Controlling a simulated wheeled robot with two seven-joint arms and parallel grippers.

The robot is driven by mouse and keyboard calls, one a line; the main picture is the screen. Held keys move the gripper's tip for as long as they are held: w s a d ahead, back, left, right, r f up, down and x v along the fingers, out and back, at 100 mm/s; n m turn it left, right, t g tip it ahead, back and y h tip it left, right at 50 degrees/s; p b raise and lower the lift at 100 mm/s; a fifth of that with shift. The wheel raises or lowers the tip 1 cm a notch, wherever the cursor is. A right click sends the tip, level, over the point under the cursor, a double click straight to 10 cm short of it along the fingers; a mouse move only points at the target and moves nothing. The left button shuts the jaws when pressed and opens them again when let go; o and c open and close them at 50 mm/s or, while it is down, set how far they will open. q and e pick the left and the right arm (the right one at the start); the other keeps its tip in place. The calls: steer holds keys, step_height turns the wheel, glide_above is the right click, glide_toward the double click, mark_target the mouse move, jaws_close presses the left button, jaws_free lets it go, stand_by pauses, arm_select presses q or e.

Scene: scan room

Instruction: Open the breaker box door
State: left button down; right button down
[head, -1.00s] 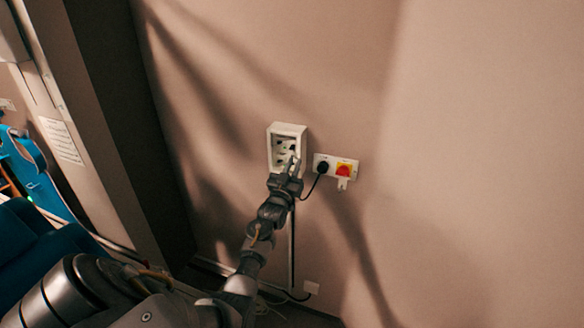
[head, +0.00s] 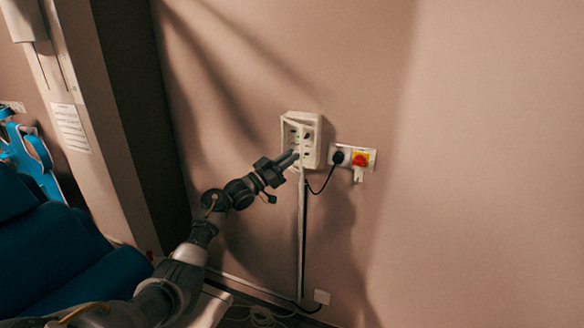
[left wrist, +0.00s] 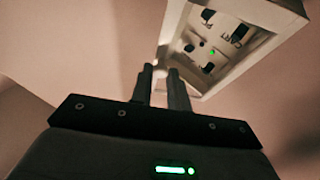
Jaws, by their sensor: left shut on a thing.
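The breaker box (head: 316,145) is a pale box on the wall near the middle of the head view. Its switches and small green lights show, and in the left wrist view the box (left wrist: 267,12) has labelled switches. A narrow pale strip, which looks like the door's edge (left wrist: 173,22), runs along the box's left side down to my fingertips. My left gripper (head: 292,158) is at the box's lower left. In the wrist view its fingers (left wrist: 162,78) are shut on the door's edge. How far the door stands from the box is hard to tell. My right gripper is out of view.
A cable and conduit run down the wall. A blue chair (head: 75,255) stands at left. The wall at right is bare.

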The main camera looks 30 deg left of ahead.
arm_select(q)
steer(key=shift+s+a+m+g+h+b, duration=0.45)
steer(key=shift+h+b, duration=0.2)
steer(key=shift+h, duration=0.25)
steer(key=c, duration=1.4)
jaws_free()
steer(key=shift+o, duration=0.2)
